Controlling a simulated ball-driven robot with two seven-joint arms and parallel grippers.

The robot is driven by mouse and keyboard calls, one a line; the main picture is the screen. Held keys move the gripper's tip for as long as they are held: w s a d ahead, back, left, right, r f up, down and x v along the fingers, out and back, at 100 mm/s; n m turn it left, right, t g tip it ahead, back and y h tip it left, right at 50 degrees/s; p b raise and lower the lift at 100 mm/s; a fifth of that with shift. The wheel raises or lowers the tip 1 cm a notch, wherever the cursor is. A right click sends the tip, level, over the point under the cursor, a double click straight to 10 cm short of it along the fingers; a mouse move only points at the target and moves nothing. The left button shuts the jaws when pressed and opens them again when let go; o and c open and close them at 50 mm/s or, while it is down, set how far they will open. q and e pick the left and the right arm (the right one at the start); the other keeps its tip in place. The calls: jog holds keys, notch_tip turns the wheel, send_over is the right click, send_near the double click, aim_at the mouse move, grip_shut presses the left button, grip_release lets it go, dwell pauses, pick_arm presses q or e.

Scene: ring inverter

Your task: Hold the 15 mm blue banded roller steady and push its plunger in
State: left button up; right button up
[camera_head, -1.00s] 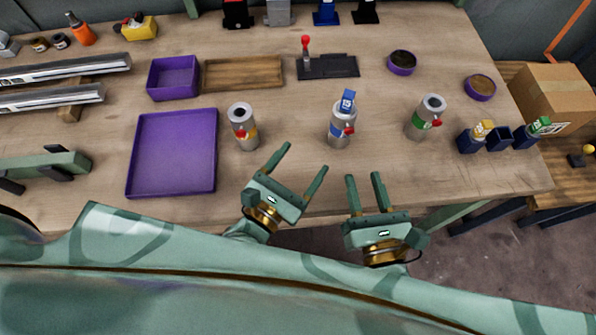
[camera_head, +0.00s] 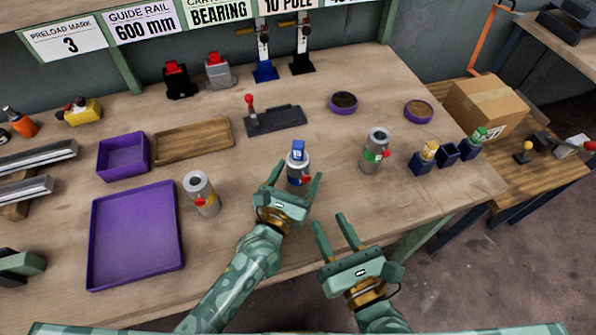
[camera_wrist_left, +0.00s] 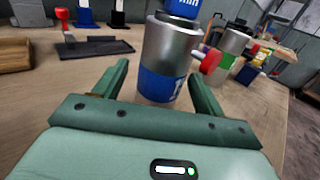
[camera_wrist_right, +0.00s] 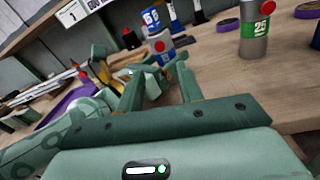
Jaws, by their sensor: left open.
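The blue banded roller (camera_head: 299,171) stands upright on the bench, a grey cylinder with a blue band, a blue tag on top and a red knob on its side. My left gripper (camera_head: 296,172) is open around its near side, with one finger on each side; contact cannot be told. The left wrist view shows the roller (camera_wrist_left: 165,75) large between the fingertips, red knob to the right. My right gripper (camera_head: 331,222) is open and empty, nearer the bench's front edge and right of the roller. The right wrist view shows the roller (camera_wrist_right: 161,50) ahead, partly behind the fingers.
A roller with a green band (camera_head: 375,155) stands to the right, and another grey roller (camera_head: 202,196) to the left. A purple tray (camera_head: 97,245) lies at the left. A black fixture with a red-knobbed lever (camera_head: 275,120) is behind. Small tagged blue holders (camera_head: 423,165) stand at the right.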

pick_arm(q)
jog(key=shift+w+d, duration=0.2)
jog(key=shift+w, duration=0.25)
jog(key=shift+c, duration=0.2)
jog(key=c, duration=1.1)
jog(key=shift+c, duration=1.1)
pick_arm(e)
jog(key=shift+c, duration=0.6)
jog(key=shift+n, duration=0.9)
jog(key=v, duration=0.5)
jog(key=shift+s+d, duration=0.1)
jog(key=shift+s, duration=0.05)
grip_shut()
